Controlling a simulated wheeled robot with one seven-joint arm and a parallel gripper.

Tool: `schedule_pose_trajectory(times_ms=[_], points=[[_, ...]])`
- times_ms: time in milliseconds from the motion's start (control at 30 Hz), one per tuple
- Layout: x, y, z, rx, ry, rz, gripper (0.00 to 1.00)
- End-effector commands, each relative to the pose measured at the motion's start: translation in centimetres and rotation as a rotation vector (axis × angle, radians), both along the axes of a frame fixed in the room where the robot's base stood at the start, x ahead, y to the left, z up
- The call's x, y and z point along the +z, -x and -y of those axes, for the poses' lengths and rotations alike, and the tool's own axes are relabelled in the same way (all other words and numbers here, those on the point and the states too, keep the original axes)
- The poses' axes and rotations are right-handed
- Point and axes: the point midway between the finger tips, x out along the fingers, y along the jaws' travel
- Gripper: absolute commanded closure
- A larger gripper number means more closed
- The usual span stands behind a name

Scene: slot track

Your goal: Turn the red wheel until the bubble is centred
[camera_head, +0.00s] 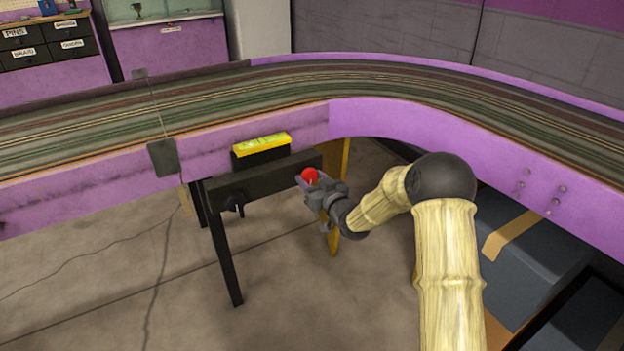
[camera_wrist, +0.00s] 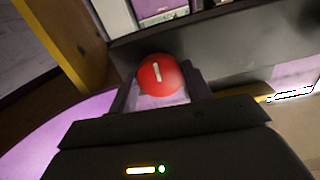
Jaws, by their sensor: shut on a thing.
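The red wheel (camera_head: 310,175) sits at the right end of a dark trestle beam under the track. In the wrist view the red wheel (camera_wrist: 160,75) shows a white mark, upright and tilted slightly. My gripper (camera_head: 312,182) reaches it from the right; in the wrist view its two fingers (camera_wrist: 162,88) stand on either side of the wheel, shut on it. A yellow spirit level (camera_head: 261,144) lies on a black block above the beam. Its greenish vial faces up, but the bubble is too small to place with certainty.
The purple-walled slot track (camera_head: 250,104) curves above and behind the trestle. A black knob (camera_head: 236,203) juts from the beam's (camera_head: 255,180) front, left of the wheel. Dark boxes (camera_head: 530,262) stand at the right under the track. Floor at the front left is clear.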

Motion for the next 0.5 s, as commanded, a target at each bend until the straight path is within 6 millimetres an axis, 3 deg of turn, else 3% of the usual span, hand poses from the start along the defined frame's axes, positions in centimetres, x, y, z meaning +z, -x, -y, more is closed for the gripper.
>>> schedule_pose_trajectory(times_ms=[500], points=[[0.23, -0.03, 0.19, -0.003, -0.315, -0.214, 0.74]])
